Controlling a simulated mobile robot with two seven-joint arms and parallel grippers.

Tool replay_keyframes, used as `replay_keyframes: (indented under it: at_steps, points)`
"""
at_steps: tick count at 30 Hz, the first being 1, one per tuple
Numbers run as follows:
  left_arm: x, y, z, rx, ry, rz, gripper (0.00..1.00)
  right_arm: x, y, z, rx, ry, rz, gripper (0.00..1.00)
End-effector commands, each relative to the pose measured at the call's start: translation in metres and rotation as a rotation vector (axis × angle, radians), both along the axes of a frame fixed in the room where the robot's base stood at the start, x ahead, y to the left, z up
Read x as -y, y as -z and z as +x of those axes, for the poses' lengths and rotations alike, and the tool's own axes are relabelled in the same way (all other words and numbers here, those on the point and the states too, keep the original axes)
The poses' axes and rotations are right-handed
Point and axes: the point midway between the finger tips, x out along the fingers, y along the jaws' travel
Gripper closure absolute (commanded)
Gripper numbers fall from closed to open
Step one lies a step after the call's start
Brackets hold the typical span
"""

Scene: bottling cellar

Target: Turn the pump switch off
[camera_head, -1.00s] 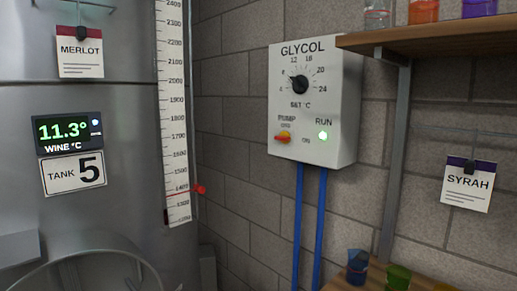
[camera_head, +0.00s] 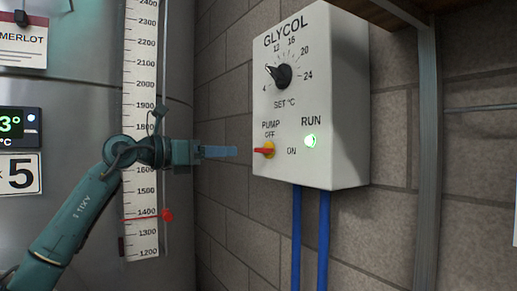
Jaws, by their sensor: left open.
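The white glycol control box (camera_head: 340,120) hangs on the block wall. The green RUN light (camera_head: 310,141) is lit. My left gripper (camera_head: 234,152) is open, its blue fingers pointing right toward the switch, with a small gap in the picture between them. Its opening is seen edge-on. My right gripper is out of view.
A temperature dial (camera_head: 283,76) sits above the switch. Two blue pipes (camera_head: 311,235) run down from the box. A steel tank with a white level scale (camera_head: 143,90) and red marker (camera_head: 167,215) stands at the left. A shelf post (camera_head: 427,150) is at the right.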

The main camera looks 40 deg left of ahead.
Motion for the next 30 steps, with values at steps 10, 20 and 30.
replay_keyframes:
  at_steps: [10,20,30]
  points:
    - [0.018,-0.009,0.061,0.002,0.003,-0.008,0.35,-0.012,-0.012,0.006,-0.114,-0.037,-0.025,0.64]
    - [0.028,-0.002,0.097,0.001,0.002,-0.004,0.35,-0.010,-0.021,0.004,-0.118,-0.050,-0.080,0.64]
    - [0.029,0.000,0.100,-0.001,0.003,-0.003,0.35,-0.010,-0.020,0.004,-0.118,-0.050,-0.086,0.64]
